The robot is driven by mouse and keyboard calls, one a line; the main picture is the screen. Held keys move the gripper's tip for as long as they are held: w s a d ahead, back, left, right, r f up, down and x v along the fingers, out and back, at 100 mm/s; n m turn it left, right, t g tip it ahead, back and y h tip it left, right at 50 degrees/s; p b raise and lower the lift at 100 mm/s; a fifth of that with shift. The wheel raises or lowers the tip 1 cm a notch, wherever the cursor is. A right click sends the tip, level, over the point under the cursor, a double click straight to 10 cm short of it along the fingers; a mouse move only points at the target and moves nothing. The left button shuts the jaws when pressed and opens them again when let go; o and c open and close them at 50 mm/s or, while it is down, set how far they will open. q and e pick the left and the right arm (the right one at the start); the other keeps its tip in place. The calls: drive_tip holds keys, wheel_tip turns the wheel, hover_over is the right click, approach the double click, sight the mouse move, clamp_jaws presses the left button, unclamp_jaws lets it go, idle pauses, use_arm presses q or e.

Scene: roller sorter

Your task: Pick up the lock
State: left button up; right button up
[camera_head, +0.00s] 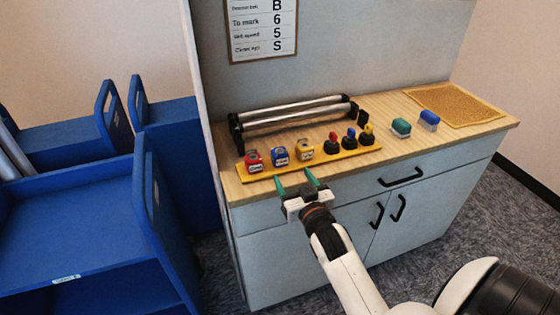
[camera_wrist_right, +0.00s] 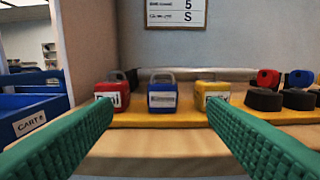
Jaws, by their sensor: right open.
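Three padlocks stand in a row on a yellow board (camera_head: 318,158) on the wooden counter. They are a red lock (camera_head: 253,161), a blue lock (camera_head: 278,156) and a yellow lock (camera_head: 304,150), each with a white label and a grey shackle. In the right wrist view the blue lock (camera_wrist_right: 162,94) is near the middle, with the red lock (camera_wrist_right: 112,92) left and the yellow lock (camera_wrist_right: 210,92) right. My right gripper (camera_head: 296,184) is open and empty at the counter's front edge, in front of the locks and apart from them. Its green fingers frame the locks. My left gripper is not in view.
Several dark-based knobs (camera_head: 350,138) stand right of the locks on the board. Behind lies a metal roller rack (camera_head: 295,115). A green block (camera_head: 401,128), a blue block (camera_head: 429,120) and a cork mat (camera_head: 455,104) are farther right. Blue carts (camera_head: 85,220) stand left.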

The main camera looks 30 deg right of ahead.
drive_tip(key=x, duration=0.5)
drive_tip(key=shift+w+d+p, duration=0.1)
drive_tip(key=shift+w+p, duration=0.25)
drive_tip(key=shift+w, duration=0.05)
drive_tip(key=shift+w+d+r, duration=0.1)
drive_tip(key=shift+w+r, duration=0.05)
drive_tip(key=shift+w, duration=0.3)
drive_tip(key=p+x, duration=0.1)
drive_tip(key=x, duration=0.3)
drive_tip(key=shift+w+d, duration=0.2)
drive_tip(key=shift+w, duration=0.15)
drive_tip(key=shift+r, duration=0.1)
drive_tip(key=c, duration=1.2)
wheel_tip(320, 180, up, 10)
wheel_tip(320, 180, up, 5)
drive_tip(key=p, duration=0.5)
hover_over(283, 156)
drive_tip(key=w, duration=0.2)
drive_tip(key=shift+w+d, duration=0.1)
drive_tip(key=shift+d, duration=0.1)
drive_tip(key=shift+f, duration=0.3)
